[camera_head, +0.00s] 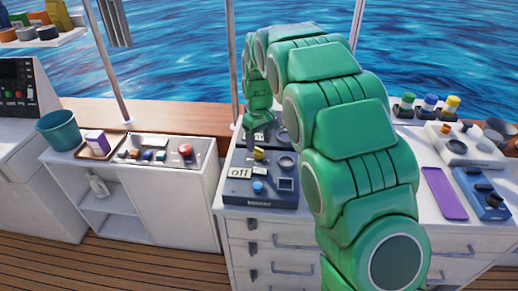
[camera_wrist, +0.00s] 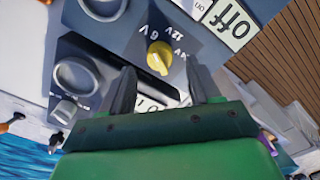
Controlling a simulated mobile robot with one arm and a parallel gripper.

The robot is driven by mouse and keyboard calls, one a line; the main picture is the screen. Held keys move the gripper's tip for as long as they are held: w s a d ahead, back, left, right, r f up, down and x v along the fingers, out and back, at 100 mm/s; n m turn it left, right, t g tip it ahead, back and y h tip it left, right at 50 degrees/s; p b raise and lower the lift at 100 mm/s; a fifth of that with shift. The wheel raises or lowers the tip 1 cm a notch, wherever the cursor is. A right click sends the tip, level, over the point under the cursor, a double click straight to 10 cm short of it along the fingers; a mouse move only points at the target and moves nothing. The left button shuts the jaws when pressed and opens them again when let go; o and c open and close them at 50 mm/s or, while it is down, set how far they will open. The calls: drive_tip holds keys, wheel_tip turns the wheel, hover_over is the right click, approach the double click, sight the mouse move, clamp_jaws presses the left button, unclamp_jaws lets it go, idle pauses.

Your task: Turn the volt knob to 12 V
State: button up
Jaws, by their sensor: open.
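The yellow volt knob (camera_wrist: 159,57) sits on a dark blue panel (camera_wrist: 205,45) in the wrist view. Labels reading 6 V and 12 V stand beside it, with another V label partly readable; which one the knob points to is too small to tell. My gripper (camera_wrist: 161,88) is open, its two dark fingers apart and empty, with the knob just beyond the fingertips and between them. In the head view, the knob (camera_head: 259,154) is on the panel box (camera_head: 240,197) with the off sign, and my gripper (camera_head: 260,134) is just behind it, small and partly hidden.
The same box carries an off sign (camera_head: 240,173), a blue button (camera_head: 258,187) and a round dial (camera_head: 286,162). Another dark device with a ring dial (camera_wrist: 76,75) is close by. A purple tablet (camera_head: 444,193) and a blue device (camera_head: 482,193) lie to the right.

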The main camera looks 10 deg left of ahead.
sight(259, 149)
drive_tip(key=shift+f, duration=1.9)
drive_tip(key=c, duration=1)
drive_tip(key=shift+c, duration=0.2)
drive_tip(key=shift+m, duration=0.4)
drive_tip(key=m, duration=0.4)
drive_tip(key=shift+m, duration=0.4)
drive_tip(key=m, duration=0.6)
